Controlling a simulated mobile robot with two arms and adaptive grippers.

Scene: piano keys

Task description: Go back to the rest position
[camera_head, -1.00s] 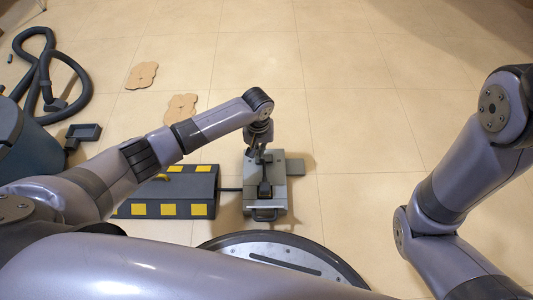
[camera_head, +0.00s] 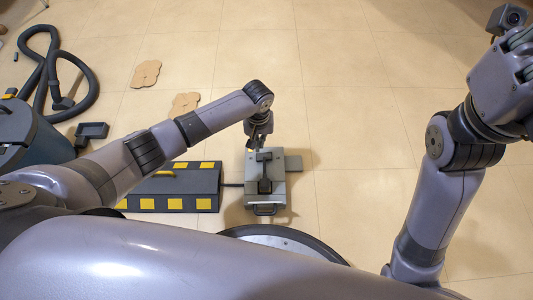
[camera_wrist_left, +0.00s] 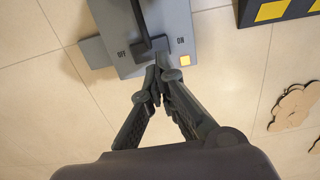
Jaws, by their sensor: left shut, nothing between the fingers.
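A grey switch box (camera_head: 281,206) with a dark lever (camera_head: 264,180) sits on the floor in the middle of the head view. My left gripper (camera_head: 260,143) is at the far end of the box. In the left wrist view the gripper (camera_wrist_left: 160,82) is shut and empty, its tips at the box's edge in the picture; I cannot tell if they touch it. My right arm shows at the right, but its fingers are out of view.
A dark case with yellow squares (camera_head: 190,185) lies left of the box, joined by a short dark link. A vacuum with a black hose (camera_head: 84,98) is at the far left. Flat brown pieces (camera_head: 146,73) lie on the floor. Floor behind the box is clear.

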